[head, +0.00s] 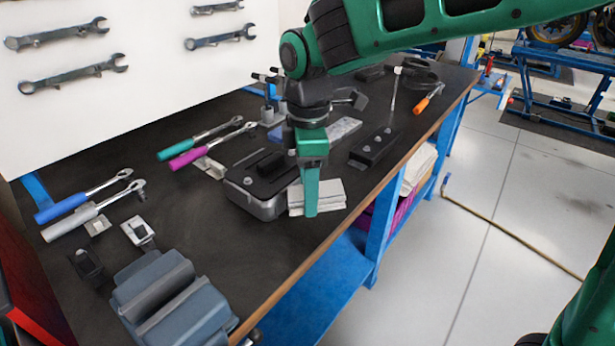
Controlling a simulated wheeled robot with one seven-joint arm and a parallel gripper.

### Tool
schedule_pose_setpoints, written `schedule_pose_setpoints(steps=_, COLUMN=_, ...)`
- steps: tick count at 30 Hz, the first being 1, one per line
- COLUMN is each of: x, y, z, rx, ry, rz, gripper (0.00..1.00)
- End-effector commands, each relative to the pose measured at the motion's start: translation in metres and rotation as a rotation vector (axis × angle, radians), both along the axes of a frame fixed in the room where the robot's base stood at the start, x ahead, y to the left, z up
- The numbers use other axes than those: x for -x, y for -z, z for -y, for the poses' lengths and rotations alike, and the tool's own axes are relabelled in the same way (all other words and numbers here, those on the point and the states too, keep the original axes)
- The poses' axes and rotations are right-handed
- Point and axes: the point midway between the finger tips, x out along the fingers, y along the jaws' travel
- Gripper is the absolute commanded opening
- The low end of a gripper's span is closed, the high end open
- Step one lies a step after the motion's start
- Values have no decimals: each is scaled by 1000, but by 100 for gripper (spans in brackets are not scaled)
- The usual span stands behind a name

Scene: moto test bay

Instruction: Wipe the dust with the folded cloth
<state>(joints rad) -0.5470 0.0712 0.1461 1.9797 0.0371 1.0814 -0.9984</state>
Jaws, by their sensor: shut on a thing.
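The folded cloth (330,195) is a pale grey, layered square near the front edge of the dark workbench (235,270), right of a grey and black device. My green gripper (311,208) points down over the cloth and is shut on it. The near finger covers the middle of the cloth, and the far finger is hidden. I cannot tell whether the cloth touches the bench top. I cannot make out the dust clearly on the dark surface.
The grey and black device (258,188) stands close left of the cloth. A black block (373,147) lies behind right. Ratchets with blue (62,208), green and magenta handles lie left, and a blue-grey vise (170,300) stands in front. The bench between vise and device is clear.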

Motion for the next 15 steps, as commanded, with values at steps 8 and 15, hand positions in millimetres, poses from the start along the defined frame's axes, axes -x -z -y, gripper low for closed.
schedule_pose_setpoints(steps=8, x=-1, y=-23, z=1, rx=-1, ry=3, rz=1, gripper=24)
schedule_pose_setpoints(steps=15, x=0, y=-25, z=2, rx=0, ry=3, rz=0, gripper=24)
